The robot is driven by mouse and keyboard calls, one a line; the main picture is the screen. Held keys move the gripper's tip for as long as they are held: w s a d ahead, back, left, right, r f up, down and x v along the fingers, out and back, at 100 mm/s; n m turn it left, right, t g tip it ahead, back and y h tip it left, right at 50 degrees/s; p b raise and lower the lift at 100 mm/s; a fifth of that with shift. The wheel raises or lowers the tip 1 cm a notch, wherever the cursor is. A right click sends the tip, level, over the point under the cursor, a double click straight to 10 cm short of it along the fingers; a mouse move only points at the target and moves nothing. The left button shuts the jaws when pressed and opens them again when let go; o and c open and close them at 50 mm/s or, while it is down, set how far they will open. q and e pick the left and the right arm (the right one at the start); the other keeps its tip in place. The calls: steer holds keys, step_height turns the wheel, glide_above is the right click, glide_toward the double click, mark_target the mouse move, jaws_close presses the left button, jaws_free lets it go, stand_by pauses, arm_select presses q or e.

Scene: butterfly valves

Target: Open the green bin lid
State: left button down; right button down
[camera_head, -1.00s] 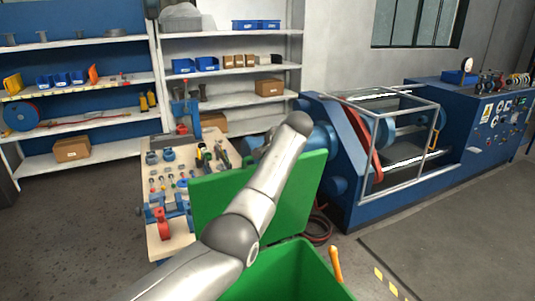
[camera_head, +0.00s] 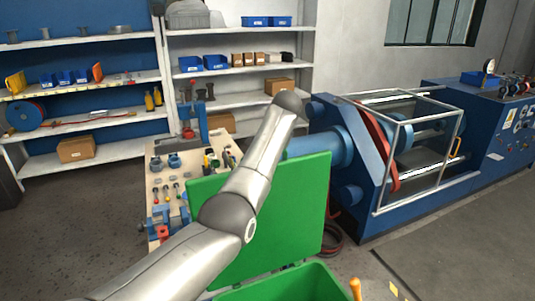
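The green bin lid (camera_head: 285,215) stands raised, its flat panel close to upright, behind the bin's opening. The green bin (camera_head: 290,285) is at the bottom edge, and only its upper rim and part of its inside show. My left arm comes in from the lower left and passes in front of the lid, covering part of its left side. My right gripper is out of the picture.
A workbench (camera_head: 160,190) with tools stands left of the lid. A blue machine (camera_head: 375,215) with a caged frame stands to the right. Shelves (camera_head: 80,92) line the back. An orange handle (camera_head: 355,288) stands by the bin's right side. Floor at lower right is clear.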

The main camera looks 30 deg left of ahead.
arm_select(q)
steer(key=shift+s+f, duration=0.15)
steer(key=shift+f, duration=0.15)
steer(key=c, duration=1.5)
jaws_free()
steer(key=shift+o, duration=0.2)
steer(key=shift+r, duration=0.1)
steer(key=v, duration=1.2)
